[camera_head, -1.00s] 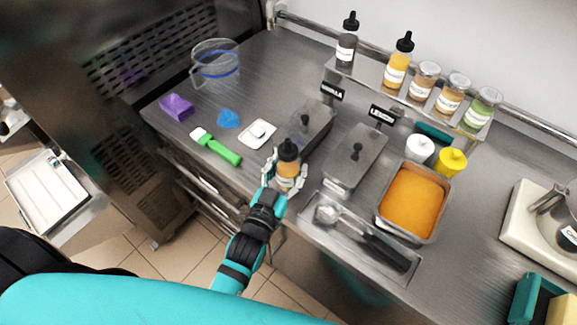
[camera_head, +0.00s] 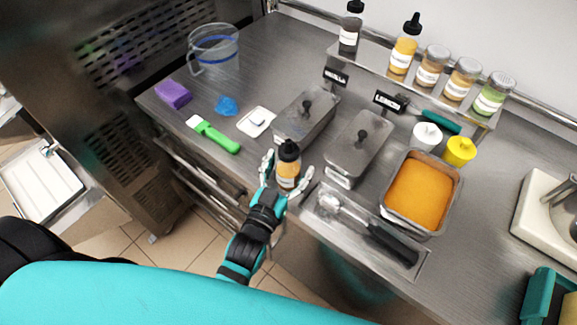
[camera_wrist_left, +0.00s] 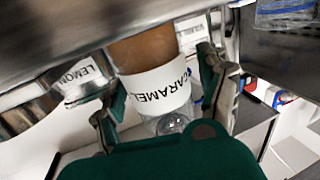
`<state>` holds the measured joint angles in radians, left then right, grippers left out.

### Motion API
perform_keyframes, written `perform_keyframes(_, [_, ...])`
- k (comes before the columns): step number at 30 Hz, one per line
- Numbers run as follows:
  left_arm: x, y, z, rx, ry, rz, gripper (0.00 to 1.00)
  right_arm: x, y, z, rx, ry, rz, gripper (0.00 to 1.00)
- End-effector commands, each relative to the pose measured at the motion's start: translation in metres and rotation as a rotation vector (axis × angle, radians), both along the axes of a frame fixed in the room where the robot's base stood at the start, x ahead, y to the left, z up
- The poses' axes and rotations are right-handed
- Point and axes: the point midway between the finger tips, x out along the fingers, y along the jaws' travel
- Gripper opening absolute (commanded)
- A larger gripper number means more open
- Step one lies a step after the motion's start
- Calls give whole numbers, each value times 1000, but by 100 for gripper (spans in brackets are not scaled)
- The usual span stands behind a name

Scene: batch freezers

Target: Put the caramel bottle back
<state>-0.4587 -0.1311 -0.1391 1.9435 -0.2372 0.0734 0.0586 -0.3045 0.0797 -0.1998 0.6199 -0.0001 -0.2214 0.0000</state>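The caramel bottle (camera_head: 289,168), amber with a black dropper cap and white label, stands upright at the counter's front edge, in front of the vanilla tub. In the left wrist view its CARAMEL label (camera_wrist_left: 157,90) faces the camera. My left gripper (camera_head: 286,178) is open around it, one finger on each side; a gap shows between the bottle and the right-hand finger in the wrist view. The raised shelf (camera_head: 373,75) at the back holds a dark dropper bottle (camera_head: 349,30), a yellow dropper bottle (camera_head: 403,48) and several jars. My right gripper is not in view.
Lidded steel tubs (camera_head: 357,148), an orange-filled pan (camera_head: 421,195) and a scoop tray (camera_head: 365,235) crowd the bottle's right. A green-handled tool (camera_head: 216,135), white scale (camera_head: 256,121) and clear jug (camera_head: 214,48) lie left.

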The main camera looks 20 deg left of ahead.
Motion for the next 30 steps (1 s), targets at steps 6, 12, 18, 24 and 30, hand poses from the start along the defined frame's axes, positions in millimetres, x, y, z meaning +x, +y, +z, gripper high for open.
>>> perform_keyframes(6, [0,0,1,0,0,0,76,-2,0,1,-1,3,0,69])
perform_keyframes(12, [-18,1,1,0,4,-1,76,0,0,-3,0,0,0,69])
perform_keyframes(18, [-62,5,0,0,6,0,76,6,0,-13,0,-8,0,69])
perform_keyframes(24, [-99,8,1,0,4,0,76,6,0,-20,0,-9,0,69])
perform_keyframes(30, [-117,10,3,0,1,-1,76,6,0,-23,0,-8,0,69])
